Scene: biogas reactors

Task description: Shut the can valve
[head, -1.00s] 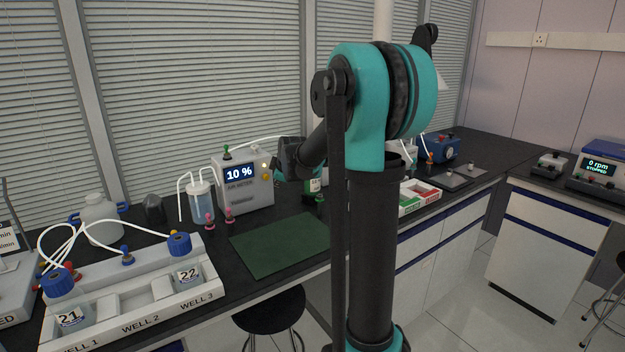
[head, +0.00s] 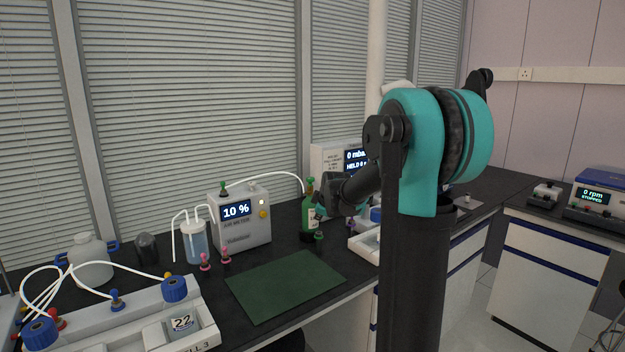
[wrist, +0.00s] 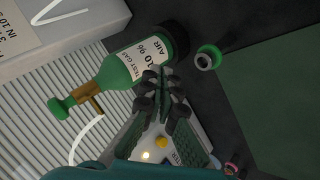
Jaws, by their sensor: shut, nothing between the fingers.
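The can is a green bottle (head: 308,212) labelled test gas, 10 % air, standing on the bench right of the air meter; it also shows in the wrist view (wrist: 132,62). Its valve is a green knob (wrist: 62,107) on a brass neck; the top also shows in the head view (head: 310,182). A white tube runs near the neck. My gripper (wrist: 164,88) is shut and empty beside the can's body, away from the knob. In the head view, my gripper (head: 323,205) partly covers the can's right side. I cannot tell whether the fingers touch the can.
The air meter (head: 238,224), reading 10 %, stands left of the can. A green cap-like piece (wrist: 208,57) sits close to the can's base. A green mat (head: 285,285) lies in front. A white box with a display (head: 330,160) stands behind, and a white tray (head: 362,240) to the right.

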